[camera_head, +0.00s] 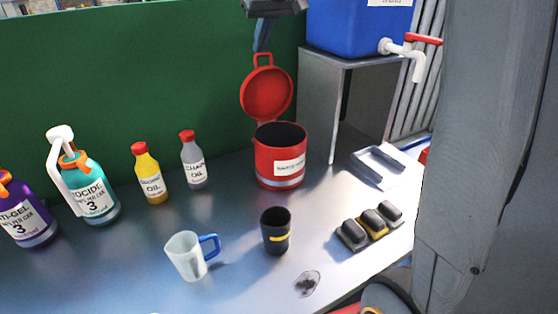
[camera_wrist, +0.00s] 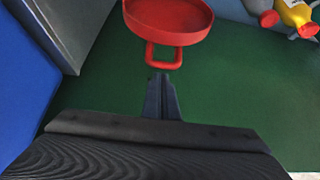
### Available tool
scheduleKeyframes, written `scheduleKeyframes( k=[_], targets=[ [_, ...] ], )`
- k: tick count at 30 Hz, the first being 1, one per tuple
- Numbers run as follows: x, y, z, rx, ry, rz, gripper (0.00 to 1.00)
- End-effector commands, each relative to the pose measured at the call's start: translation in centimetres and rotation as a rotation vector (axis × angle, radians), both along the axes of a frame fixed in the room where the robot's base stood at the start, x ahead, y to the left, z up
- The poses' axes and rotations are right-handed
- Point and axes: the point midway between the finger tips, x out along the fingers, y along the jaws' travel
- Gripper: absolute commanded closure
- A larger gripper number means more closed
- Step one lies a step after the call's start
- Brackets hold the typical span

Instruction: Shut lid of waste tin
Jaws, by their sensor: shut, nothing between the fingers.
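The red waste tin (camera_head: 279,158) stands on the bench towards the back, with a white label on its front and a dark open mouth. Its red lid (camera_head: 266,94) is open and stands up behind the mouth, with a loop handle at its top. In the wrist view the lid (camera_wrist: 168,18) is at the top, its loop handle (camera_wrist: 163,57) pointing towards my gripper. My gripper (camera_head: 262,38) is above the lid handle, fingers shut and empty. In the wrist view the fingertips (camera_wrist: 160,78) are just short of the handle; I cannot tell whether they touch it.
A blue tank (camera_head: 358,28) with a tap stands on a grey stand (camera_head: 345,75) close right of the lid. A green wall (camera_head: 150,65) is behind. Bottles (camera_head: 152,172), a clear jug (camera_head: 187,257), a black cup (camera_head: 275,230) and dark blocks (camera_head: 372,222) occupy the bench.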

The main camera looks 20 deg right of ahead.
Motion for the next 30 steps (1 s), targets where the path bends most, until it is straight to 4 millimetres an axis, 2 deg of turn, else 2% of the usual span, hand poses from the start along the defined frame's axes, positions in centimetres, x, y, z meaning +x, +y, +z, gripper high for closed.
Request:
scheduleKeyframes(
  k=[21,30],
  targets=[
    [0.0,0.0,-2.8,0.000,0.002,-0.001,1.00],
    [-0.1,0.0,-3.1,0.000,0.006,0.001,1.00]
  ],
)
